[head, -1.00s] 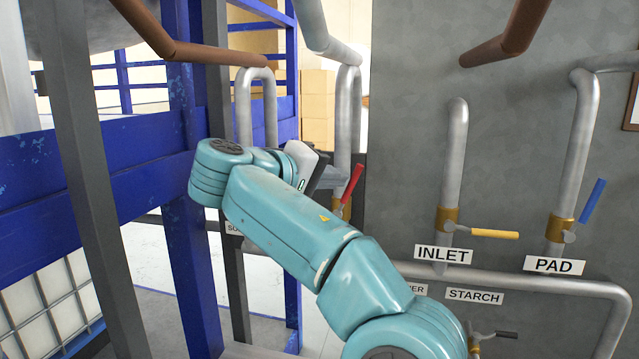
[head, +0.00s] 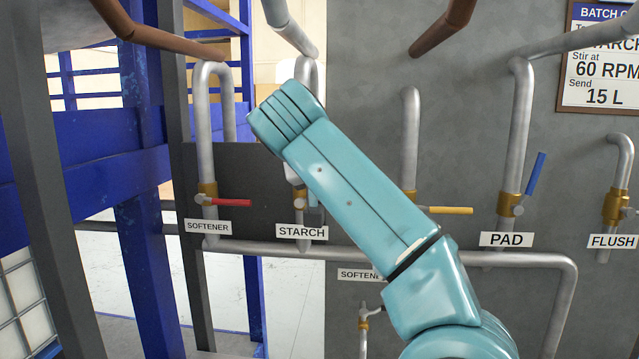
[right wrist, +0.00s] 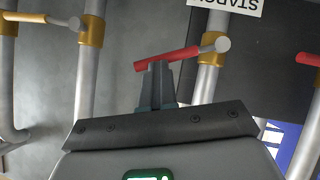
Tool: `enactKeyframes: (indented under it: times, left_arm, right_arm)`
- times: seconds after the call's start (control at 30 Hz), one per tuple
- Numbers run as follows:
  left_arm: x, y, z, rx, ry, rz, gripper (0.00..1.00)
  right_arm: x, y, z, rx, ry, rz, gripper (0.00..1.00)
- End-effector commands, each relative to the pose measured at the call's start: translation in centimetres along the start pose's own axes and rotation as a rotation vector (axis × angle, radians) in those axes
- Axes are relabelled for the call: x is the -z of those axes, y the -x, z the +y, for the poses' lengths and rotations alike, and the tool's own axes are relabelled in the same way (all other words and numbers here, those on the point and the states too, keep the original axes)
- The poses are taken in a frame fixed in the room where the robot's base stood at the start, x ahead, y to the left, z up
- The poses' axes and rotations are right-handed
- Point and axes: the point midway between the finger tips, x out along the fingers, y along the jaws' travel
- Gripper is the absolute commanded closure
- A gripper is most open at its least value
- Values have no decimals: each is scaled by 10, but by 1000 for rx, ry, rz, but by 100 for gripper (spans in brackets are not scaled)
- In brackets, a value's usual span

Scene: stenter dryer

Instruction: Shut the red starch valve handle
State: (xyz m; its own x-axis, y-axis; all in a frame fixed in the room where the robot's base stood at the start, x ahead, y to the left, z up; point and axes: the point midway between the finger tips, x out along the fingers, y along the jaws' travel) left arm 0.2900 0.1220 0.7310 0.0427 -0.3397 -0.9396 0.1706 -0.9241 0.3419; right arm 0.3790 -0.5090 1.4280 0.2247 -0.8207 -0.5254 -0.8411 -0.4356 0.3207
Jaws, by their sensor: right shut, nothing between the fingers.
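The red starch valve handle (right wrist: 168,60) shows in the right wrist view, which is upside down. It lies crosswise to its grey pipe, slanting a little rather than square to it. My right gripper (right wrist: 156,68) is shut and empty, its fingertips against or very close to the handle's upper side, midway along it. In the head view the starch valve body (head: 299,203) sits above the STARCH label (head: 302,232). My left gripper is not in view.
The softener valve's red handle (head: 230,202) is just left of the starch valve. The yellow handle (head: 450,210) and blue handle (head: 536,174) are to the right. Pipes stand close together before a grey panel. A blue frame (head: 150,230) stands at left.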

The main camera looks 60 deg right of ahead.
Motion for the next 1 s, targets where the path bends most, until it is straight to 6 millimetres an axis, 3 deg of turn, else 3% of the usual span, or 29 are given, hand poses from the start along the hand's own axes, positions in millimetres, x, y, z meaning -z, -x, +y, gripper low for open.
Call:
enactKeyframes:
  times: [0.1, 0.4, 1.0]
  left_arm:
    - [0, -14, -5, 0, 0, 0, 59]
    - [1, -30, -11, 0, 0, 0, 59]
    - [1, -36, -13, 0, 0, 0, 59]
  right_arm:
    - [-9, -7, 4, 49, -84, 3, 100]
    - [-20, -13, 5, 147, -230, 5, 100]
    - [-24, -15, 5, 195, -297, 4, 100]
